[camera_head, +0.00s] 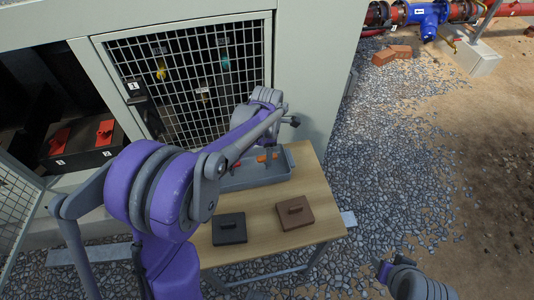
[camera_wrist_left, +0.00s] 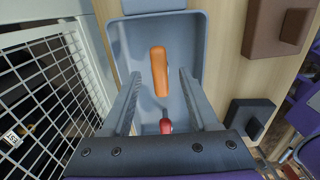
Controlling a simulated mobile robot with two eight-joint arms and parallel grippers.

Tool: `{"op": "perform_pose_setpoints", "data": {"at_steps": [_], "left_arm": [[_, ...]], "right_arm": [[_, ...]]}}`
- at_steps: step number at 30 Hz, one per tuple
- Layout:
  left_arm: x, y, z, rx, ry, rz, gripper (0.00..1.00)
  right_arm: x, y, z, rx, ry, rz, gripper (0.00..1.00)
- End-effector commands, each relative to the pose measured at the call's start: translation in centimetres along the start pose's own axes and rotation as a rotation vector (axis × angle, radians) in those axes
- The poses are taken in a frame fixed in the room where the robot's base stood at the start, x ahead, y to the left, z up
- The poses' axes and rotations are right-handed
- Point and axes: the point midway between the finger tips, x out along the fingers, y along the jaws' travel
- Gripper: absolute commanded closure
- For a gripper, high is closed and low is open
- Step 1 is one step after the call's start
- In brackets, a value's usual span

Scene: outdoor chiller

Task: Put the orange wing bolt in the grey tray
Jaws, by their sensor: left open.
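The grey tray (camera_head: 262,181) stands at the back of the wooden table, partly hidden by my left arm. The orange wing bolt (camera_head: 267,157) shows over the tray, and in the left wrist view the orange piece (camera_wrist_left: 158,62) appears inside the walls of the tray (camera_wrist_left: 197,48). My left gripper (camera_wrist_left: 160,84) is open, pointing down at the tray, with a finger on each side of the orange piece and a gap to each. In the head view its fingers are hidden behind my arm. My right gripper (camera_head: 384,270) is at the lower right, away from the table; its jaws are unclear.
A small red piece (camera_wrist_left: 165,126) is in the tray near the gripper's base. A black block (camera_head: 229,229) and a brown block (camera_head: 294,212), both with handles, lie on the table front. A mesh cage door (camera_head: 190,75) stands close behind the table. Gravel lies to the right.

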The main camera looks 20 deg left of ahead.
Motion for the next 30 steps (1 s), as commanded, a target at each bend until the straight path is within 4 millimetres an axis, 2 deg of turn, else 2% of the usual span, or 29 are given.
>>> {"op": "perform_pose_setpoints", "data": {"at_steps": [12, 16, 20, 23, 25, 30], "left_arm": [[-8.6, 0.0, 0.0, 0.0, 0.0, 0.0, 0.39], [-10.3, 0.0, 0.0, 0.0, 0.0, 0.0, 0.39], [-11.1, -0.2, -0.1, 0.016, -0.002, 0.003, 0.39], [-11.6, -1.3, -0.5, 0.117, -0.012, 0.022, 0.39], [-11.8, -2.7, -1.0, 0.256, -0.024, 0.051, 0.39], [-11.9, -7.4, -3.0, 0.742, -0.035, 0.162, 0.39]], "right_arm": [[-0.6, 0.0, -0.6, 0.0, 0.005, 0.0, 0.5], [-0.7, 0.0, -0.7, 0.0, 0.005, 0.0, 0.5], [-0.7, 0.0, -0.7, 0.0, 0.006, 0.0, 0.5], [-0.7, 0.0, -0.7, 0.0, 0.006, 0.0, 0.5], [-0.7, 0.0, -0.7, 0.0, 0.006, 0.0, 0.5], [-0.7, 0.0, -0.7, 0.0, 0.006, 0.0, 0.5]]}}
